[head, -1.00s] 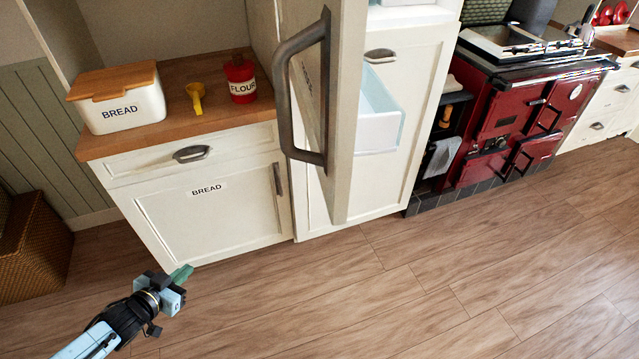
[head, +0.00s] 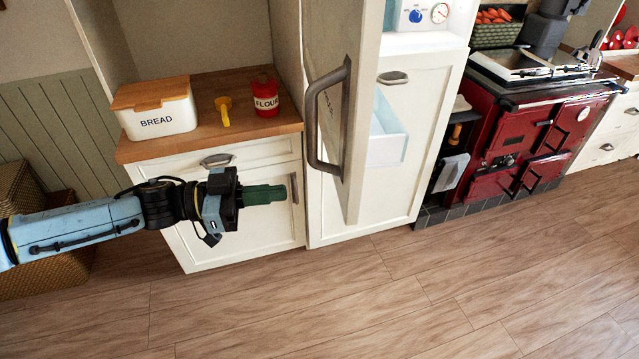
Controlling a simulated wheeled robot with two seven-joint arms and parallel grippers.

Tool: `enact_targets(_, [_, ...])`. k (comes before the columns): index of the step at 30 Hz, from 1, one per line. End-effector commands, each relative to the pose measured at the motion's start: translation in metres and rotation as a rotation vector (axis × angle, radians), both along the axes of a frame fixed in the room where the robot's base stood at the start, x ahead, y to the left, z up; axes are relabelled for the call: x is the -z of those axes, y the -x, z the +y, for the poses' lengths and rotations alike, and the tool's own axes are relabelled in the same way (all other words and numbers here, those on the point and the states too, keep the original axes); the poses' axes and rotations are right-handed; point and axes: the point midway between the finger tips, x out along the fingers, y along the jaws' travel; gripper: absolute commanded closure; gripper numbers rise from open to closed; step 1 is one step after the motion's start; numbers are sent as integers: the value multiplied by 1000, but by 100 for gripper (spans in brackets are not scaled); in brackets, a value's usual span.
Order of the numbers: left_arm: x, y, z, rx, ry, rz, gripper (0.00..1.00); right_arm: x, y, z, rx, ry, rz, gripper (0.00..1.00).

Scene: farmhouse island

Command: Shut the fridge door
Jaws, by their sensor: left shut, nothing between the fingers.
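The fridge door (head: 368,100) stands open, its edge swung out toward me. A long dark curved handle (head: 314,125) is on its left face. Behind the door, part of the fridge inside shows, with a pale clear drawer (head: 388,132) and a control panel with a blue knob (head: 416,16). My left gripper (head: 284,193) is shut and empty, its green fingers pointing right. In the picture it is left of the door and below the handle, in front of the lower bread cupboard, apart from the door. My right gripper is out of view.
A wooden counter (head: 245,132) at left holds a bread bin (head: 158,112), a yellow scoop (head: 223,110) and a red flour tin (head: 265,97). A red range cooker (head: 500,140) stands right of the fridge. Wicker baskets (head: 50,272) stand at far left. The wooden floor (head: 400,300) in front is clear.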

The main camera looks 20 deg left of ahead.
Motion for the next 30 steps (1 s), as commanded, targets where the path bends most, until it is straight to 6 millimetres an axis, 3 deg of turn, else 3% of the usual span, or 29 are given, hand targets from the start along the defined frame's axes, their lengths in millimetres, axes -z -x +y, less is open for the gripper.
enact_targets(6, [-3,-20,-43,1,4,-2,100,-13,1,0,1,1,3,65])
enact_targets(12, [-1,-32,-67,-3,0,0,100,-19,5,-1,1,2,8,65])
enact_targets(30, [1,-37,-77,-5,-1,0,100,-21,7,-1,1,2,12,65])
